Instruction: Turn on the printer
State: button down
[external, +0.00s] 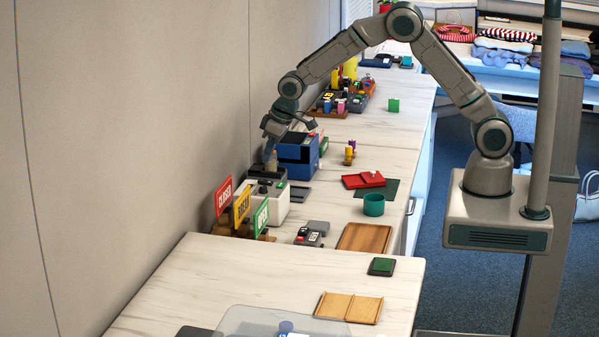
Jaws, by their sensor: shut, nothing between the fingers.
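A white box-shaped device with a dark top (272,206) stands against the wall on the counter; it looks like the printer. A blue box-shaped device (298,153) stands just behind it. My gripper (269,164) points down over the dark top of the white device, near its back on the wall side. The gripper is shut and holds nothing. I cannot tell whether the fingertips touch the device. Any power button or light is too small to make out.
Closed, open and similar signs (241,207) stand close in front of the white device. A small grey-and-black device (312,233), a teal cup (374,205), a red tray (363,180) and a wooden tray (365,238) lie to its right. The near counter (200,275) has bare room.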

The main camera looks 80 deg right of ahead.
aim_at(265, 181)
jog(key=x, duration=0.3)
jog(key=p+x, duration=0.1)
jog(key=x, duration=0.1)
jog(key=shift+s+f, duration=0.3)
jog(key=shift+f, duration=0.1)
jog(key=shift+f, duration=0.1)
jog(key=shift+w+f+b, duration=0.1)
jog(key=shift+f+b, duration=0.05)
jog(key=shift+b, duration=0.3)
jog(key=shift+s+f, duration=0.1)
jog(key=shift+s, duration=0.45)
jog(key=shift+s+b, duration=0.3)
jog(key=shift+s, duration=0.05)
